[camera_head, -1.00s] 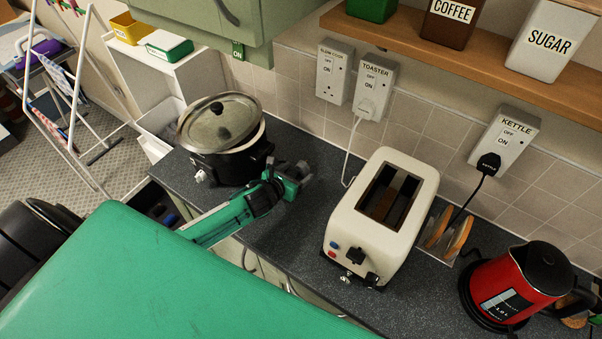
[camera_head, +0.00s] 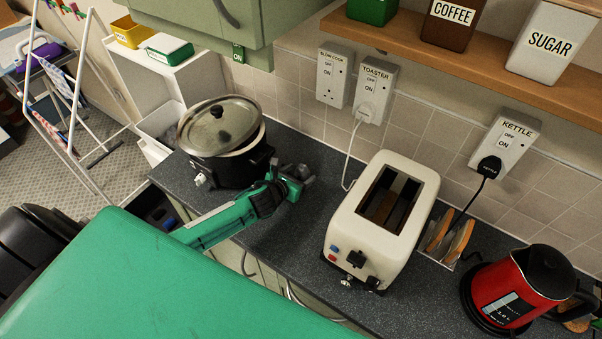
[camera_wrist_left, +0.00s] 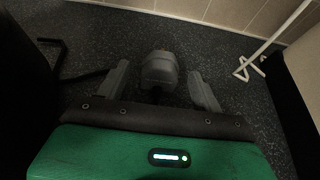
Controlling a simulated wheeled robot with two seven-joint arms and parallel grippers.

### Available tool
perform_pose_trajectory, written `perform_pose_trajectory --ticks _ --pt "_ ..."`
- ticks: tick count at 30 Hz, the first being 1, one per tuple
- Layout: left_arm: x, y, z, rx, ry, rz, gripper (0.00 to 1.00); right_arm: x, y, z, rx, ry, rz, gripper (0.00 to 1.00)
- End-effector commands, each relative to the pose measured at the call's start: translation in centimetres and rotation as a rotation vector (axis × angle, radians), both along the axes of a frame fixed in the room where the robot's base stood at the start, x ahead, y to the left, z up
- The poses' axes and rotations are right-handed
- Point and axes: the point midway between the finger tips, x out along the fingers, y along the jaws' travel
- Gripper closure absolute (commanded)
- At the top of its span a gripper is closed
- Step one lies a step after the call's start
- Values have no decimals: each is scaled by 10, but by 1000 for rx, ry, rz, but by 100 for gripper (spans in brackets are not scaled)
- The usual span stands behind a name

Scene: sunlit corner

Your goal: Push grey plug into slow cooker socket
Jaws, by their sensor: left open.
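The slow cooker socket (camera_head: 332,78) is on the tiled wall, left of the toaster socket, with nothing plugged in. The black slow cooker (camera_head: 225,165) stands on the counter below and to the left, its lid tilted. My left gripper (camera_head: 300,180) is low over the counter just right of the cooker. In the left wrist view the grey plug (camera_wrist_left: 159,70) lies on the dark counter between the open fingers (camera_wrist_left: 161,88), with a visible gap on each side. In the head view I cannot clearly separate the plug from the grey fingers. My right gripper is not in view.
A cream toaster (camera_head: 375,215) stands right of my left gripper, its white cord (camera_head: 351,150) running up to the toaster socket (camera_head: 373,95). A red kettle (camera_head: 515,290) stands at the right. A wooden shelf (camera_head: 480,62) overhangs the wall. Counter between cooker and toaster is partly clear.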

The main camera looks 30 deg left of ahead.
Motion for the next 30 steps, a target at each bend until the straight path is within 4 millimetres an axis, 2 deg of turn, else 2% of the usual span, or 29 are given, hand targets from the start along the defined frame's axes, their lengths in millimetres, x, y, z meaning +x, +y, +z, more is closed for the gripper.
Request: perform_pose_trajectory --ticks 24,30 --pt "0 1 0 0 0 1 33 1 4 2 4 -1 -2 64" --pt "0 0 0 0 0 1 72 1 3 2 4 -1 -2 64"
